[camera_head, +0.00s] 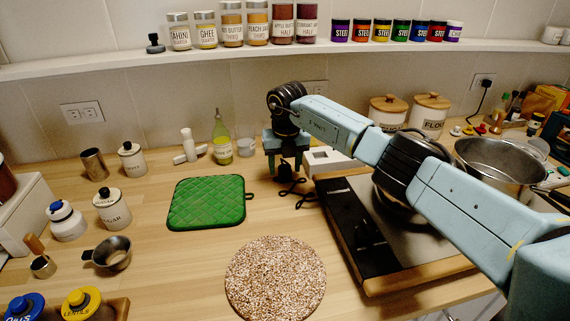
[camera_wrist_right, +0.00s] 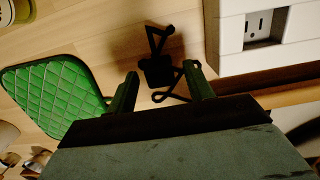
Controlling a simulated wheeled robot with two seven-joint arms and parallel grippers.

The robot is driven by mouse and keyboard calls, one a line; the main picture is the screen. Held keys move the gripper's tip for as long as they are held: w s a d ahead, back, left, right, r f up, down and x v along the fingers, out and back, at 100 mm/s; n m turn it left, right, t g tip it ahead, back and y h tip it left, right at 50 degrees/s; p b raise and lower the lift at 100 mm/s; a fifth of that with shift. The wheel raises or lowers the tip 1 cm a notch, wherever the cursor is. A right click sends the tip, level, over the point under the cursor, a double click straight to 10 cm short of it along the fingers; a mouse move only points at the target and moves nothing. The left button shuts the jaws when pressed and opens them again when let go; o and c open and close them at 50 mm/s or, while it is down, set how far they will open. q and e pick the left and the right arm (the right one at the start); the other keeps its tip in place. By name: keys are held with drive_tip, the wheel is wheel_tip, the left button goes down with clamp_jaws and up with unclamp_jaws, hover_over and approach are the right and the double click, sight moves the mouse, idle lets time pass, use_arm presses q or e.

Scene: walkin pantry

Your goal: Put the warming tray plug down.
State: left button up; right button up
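The warming tray plug (camera_wrist_right: 157,71) is a small black block with a looped black cord (camera_wrist_right: 158,38) in the right wrist view. In the head view the plug (camera_head: 286,171) is a dark shape below my right gripper (camera_head: 285,163), with the cord (camera_head: 296,191) on the wooden counter. My right gripper's fingers also show in the right wrist view (camera_wrist_right: 161,82). They are spread apart, one on each side of the plug, with narrow gaps visible. I cannot tell whether the plug rests fully on the counter. My left gripper is out of view.
A white box with a socket (camera_wrist_right: 263,27) stands right of the plug. A warming tray (camera_head: 358,228) lies under my right arm. A green quilted mat (camera_head: 207,202) and a round speckled mat (camera_head: 275,278) lie nearby. Bottles and jars line the back and left.

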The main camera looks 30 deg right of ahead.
wheel_tip(320, 180, up, 12)
drive_tip(key=s+p, duration=0.1)
drive_tip(key=shift+s+a+r, duration=0.15)
drive_tip(key=shift+s+a, duration=0.05)
idle(0.3)
